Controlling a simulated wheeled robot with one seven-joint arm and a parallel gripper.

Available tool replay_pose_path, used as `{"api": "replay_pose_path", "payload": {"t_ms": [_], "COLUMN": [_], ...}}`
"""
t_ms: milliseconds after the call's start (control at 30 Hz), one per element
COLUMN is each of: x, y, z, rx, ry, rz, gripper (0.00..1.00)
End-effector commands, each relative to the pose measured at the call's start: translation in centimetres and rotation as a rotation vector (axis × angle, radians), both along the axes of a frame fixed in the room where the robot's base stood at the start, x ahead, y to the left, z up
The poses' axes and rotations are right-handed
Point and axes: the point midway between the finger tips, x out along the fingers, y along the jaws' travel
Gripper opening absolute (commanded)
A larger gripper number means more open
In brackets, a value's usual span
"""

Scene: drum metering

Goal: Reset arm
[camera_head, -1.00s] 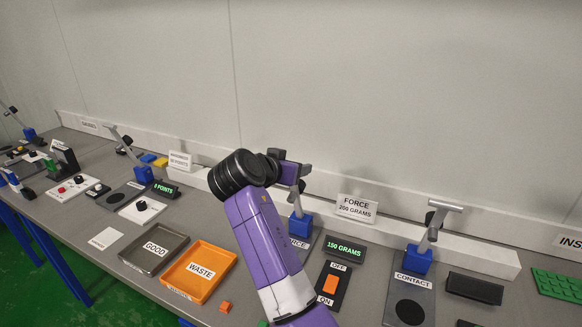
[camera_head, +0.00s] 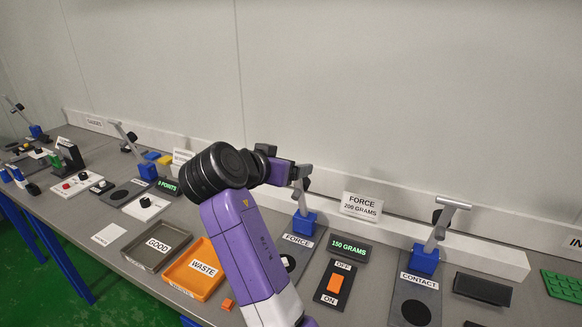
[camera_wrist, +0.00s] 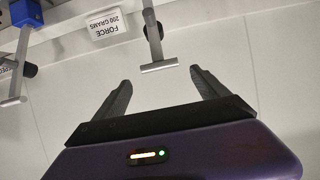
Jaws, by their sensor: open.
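My purple arm rises over the bench in the head view, its black wrist joint bent toward the force station. My gripper (camera_wrist: 158,92) shows in the wrist view with two dark fingers spread wide apart. Nothing is between the fingers. Beyond them a grey T-shaped lever (camera_wrist: 155,45) hangs in the picture, apart from the fingertips. In the head view the gripper's fingers are hard to make out behind the wrist, near the force lever (camera_head: 304,190).
The orange WASTE tray (camera_head: 188,287) and grey GOOD tray (camera_head: 140,256) lie left of my arm. An orange cube (camera_head: 228,304) lies beside the WASTE tray. Right of my arm are the OFF/ON switch (camera_head: 334,284) and the CONTACT station (camera_head: 424,262). A FORCE 200 GRAMS sign (camera_head: 361,206) stands behind.

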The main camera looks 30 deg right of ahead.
Motion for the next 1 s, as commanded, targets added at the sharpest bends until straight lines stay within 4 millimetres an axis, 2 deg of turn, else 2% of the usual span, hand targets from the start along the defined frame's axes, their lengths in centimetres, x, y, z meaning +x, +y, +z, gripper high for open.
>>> {"api": "replay_pose_path", "payload": {"t_ms": [133,633,767,900,1000], "x": [-0.4,-0.3,1.1,3.2,4.0], "y": [0.5,0.5,1.0,2.7,4.2], "z": [0.2,0.3,1.5,4.7,5.2], "rx": [0.001,-0.008,-0.057,-0.123,-0.176], "ry": [0.001,0.007,-0.011,-0.095,-0.145], "rz": [-0.001,0.007,0.078,0.219,0.328], "gripper": [0.84,0.84,0.84,0.84,0.84]}}
